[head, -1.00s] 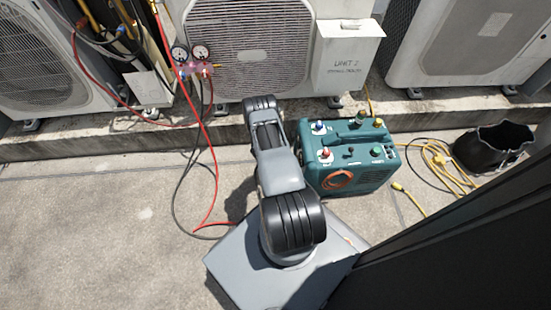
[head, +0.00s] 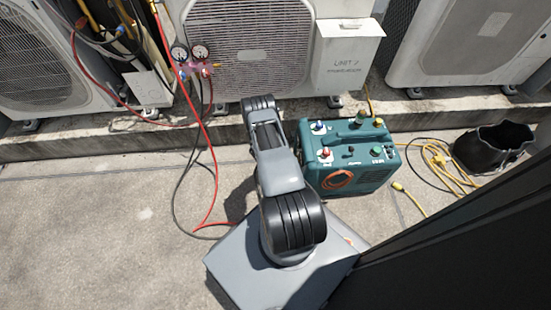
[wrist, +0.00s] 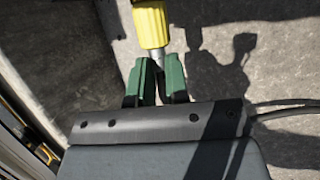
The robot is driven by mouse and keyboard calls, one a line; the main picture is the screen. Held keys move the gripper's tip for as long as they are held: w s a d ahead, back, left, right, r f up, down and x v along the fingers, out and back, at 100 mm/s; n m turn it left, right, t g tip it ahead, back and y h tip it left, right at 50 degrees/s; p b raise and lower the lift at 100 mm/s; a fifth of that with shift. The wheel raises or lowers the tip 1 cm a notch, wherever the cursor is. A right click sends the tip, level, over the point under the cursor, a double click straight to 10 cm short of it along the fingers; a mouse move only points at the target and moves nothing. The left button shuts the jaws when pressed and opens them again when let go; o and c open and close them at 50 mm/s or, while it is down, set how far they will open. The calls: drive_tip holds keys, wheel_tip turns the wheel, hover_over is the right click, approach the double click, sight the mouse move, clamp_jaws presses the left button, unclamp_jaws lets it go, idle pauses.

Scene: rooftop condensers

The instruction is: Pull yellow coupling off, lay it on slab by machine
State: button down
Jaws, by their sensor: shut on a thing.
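In the wrist view, my gripper (wrist: 156,80) has its green jaws shut on the narrow metal end of the yellow coupling (wrist: 152,24). The yellow body sticks out beyond the fingertips, and its far end is cut off by the top of the frame. I cannot tell whether it is joined to anything there. Grey concrete lies behind it, with a shadow to its right. In the head view, my arm hides the gripper and the coupling. The teal machine (head: 350,178) stands right of my arm on the concrete slab (head: 100,205).
Condenser units (head: 248,50) stand along a raised concrete ledge at the back. Pressure gauges (head: 190,53) hang there, with red and black hoses running down. A yellow cord (head: 440,160) and a black bucket (head: 490,148) lie at right. The slab at left is mostly clear.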

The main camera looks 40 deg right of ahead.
drive_tip(key=shift+w+a, duration=0.2)
drive_tip(key=shift+w+a+b, duration=0.7)
drive_tip(key=shift+w+a, duration=0.55)
drive_tip(key=shift+a, duration=0.3)
